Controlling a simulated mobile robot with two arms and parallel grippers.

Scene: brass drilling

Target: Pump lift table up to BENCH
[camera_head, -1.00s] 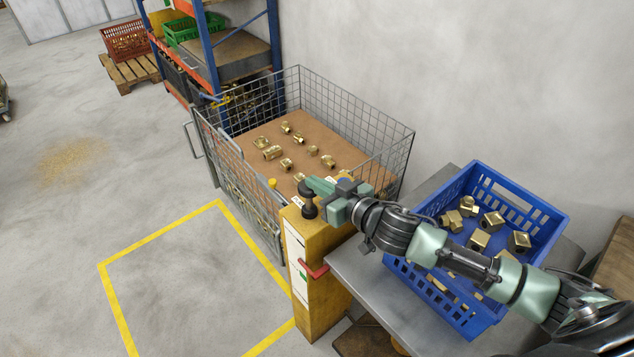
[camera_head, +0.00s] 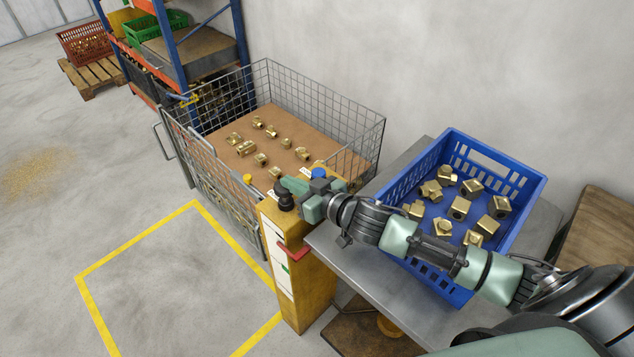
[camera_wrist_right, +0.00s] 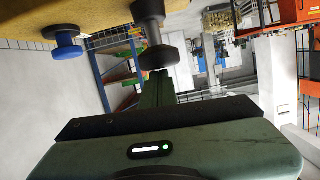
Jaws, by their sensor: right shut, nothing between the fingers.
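The lift table is a grey platform (camera_head: 388,297) that bears a blue crate (camera_head: 400,170) of brass fittings. A white strip (camera_head: 283,275) with a green mark runs down the post; a red pointer (camera_head: 293,252) sits above that mark. My right gripper (camera_head: 290,185) is shut and empty at the black knob. In the right wrist view the black knob (camera_wrist_right: 160,55) is just beyond the fingers (camera_wrist_right: 158,88); contact is unclear. My left gripper is not seen.
A wire mesh cage (camera_head: 215,165) with brass fittings on a brown board stands behind the post. A shelf rack (camera_head: 180,90) is at the back. A yellow floor outline (camera_head: 135,240) encloses clear floor at left. A brown board (camera_head: 600,240) is at far right.

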